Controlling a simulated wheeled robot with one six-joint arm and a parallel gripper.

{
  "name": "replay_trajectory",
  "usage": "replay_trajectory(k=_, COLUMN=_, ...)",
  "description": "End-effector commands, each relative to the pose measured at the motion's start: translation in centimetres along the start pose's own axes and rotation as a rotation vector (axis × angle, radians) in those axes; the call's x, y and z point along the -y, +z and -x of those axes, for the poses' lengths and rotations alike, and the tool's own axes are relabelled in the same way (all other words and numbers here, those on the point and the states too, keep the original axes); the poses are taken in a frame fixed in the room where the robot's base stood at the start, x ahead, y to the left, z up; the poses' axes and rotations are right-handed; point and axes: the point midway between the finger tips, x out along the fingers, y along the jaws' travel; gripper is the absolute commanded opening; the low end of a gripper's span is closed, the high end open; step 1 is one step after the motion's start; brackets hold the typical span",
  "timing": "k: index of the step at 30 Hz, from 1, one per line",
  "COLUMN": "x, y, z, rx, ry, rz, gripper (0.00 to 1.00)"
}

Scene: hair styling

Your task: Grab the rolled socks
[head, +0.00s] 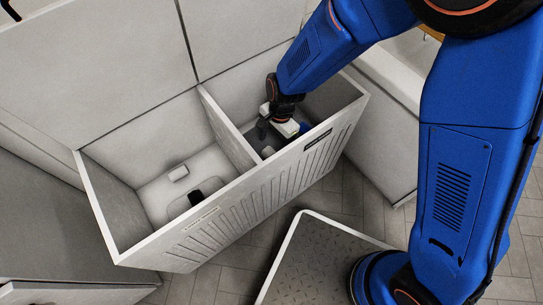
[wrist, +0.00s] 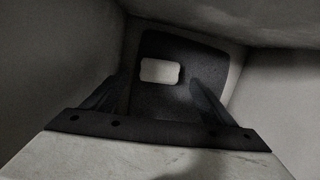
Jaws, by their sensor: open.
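I cannot make out for sure which thing is the rolled socks. My gripper (head: 264,131) reaches down into the right compartment of a grey two-part bin (head: 240,205). In the wrist view my gripper (wrist: 155,98) is open, with one dark finger on each side. Between and beyond the fingers lies a dark flat thing (wrist: 150,50) with a small pale rounded block (wrist: 160,70) on it. Nothing shows held between the fingers.
The left compartment holds a small white block (head: 178,173) and a black thing (head: 196,197). A divider (head: 228,132) stands between the compartments, close left of my gripper. Bin walls surround it. A grey textured platform (head: 325,262) stands in front on the tiled floor.

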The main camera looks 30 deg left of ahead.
Motion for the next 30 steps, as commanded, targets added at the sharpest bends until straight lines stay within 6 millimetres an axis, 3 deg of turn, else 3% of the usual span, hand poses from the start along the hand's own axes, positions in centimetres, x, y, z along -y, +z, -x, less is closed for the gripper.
replay_trajectory(k=8, x=0.0, y=0.0, z=-1.3, rx=0.0, ry=0.001, rz=0.001, gripper=0.78)
replay_trajectory(k=19, x=-0.1, y=0.2, z=-5.7, rx=0.0, ry=0.002, rz=0.001, gripper=0.78)
replay_trajectory(k=27, x=-0.1, y=0.2, z=-6.0, rx=0.0, ry=0.0, rz=0.001, gripper=0.78)
replay_trajectory(k=30, x=-0.1, y=0.2, z=-6.0, rx=0.0, ry=0.0, rz=0.001, gripper=0.54)
